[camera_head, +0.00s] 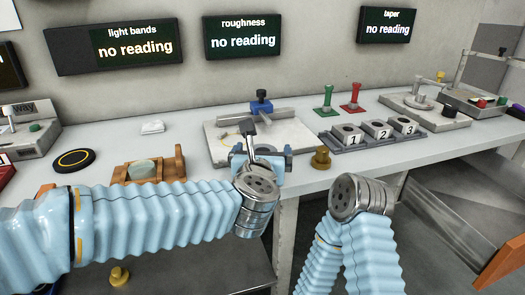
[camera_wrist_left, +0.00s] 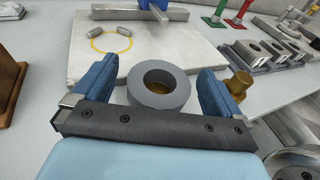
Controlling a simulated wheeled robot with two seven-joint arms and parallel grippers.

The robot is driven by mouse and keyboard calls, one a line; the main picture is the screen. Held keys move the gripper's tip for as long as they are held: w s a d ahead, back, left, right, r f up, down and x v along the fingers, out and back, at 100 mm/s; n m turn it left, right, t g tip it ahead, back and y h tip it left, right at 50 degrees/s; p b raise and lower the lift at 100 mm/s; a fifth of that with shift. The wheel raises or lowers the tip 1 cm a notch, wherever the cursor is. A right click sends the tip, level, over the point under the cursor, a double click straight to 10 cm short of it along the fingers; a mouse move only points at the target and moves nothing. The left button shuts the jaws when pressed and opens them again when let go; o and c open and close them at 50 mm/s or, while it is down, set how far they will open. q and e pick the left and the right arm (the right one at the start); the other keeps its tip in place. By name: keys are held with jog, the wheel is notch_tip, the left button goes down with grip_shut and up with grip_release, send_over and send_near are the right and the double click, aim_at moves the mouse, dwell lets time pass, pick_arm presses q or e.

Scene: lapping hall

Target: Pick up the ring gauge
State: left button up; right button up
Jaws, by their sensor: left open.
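The ring gauge (camera_wrist_left: 155,101) is a thick grey ring in the left wrist view, with a round hole that shows a brownish gold colour inside. It is in front of the pale stone plate (camera_wrist_left: 140,58). My left gripper (camera_head: 262,159) is open, and its two blue fingers stand at the left and right of the ring. In the left wrist view the open gripper (camera_wrist_left: 155,85) shows a gap at each side of the ring. In the head view the gripper and wrist mostly hide the ring. My right wrist shows, but no right fingers.
A brass knob-shaped piece (camera_head: 321,158) stands just right of the left gripper. A rack with numbered blocks (camera_head: 376,131) and green (camera_head: 326,98) and red (camera_head: 352,97) stands are farther right. A wooden holder (camera_head: 149,169) is at left. The bench is clear around the white block (camera_head: 152,126).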

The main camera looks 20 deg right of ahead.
pick_arm(q)
jog(key=shift+w, duration=0.15)
jog(key=c, duration=1.2)
jog(key=shift+r, duration=0.1)
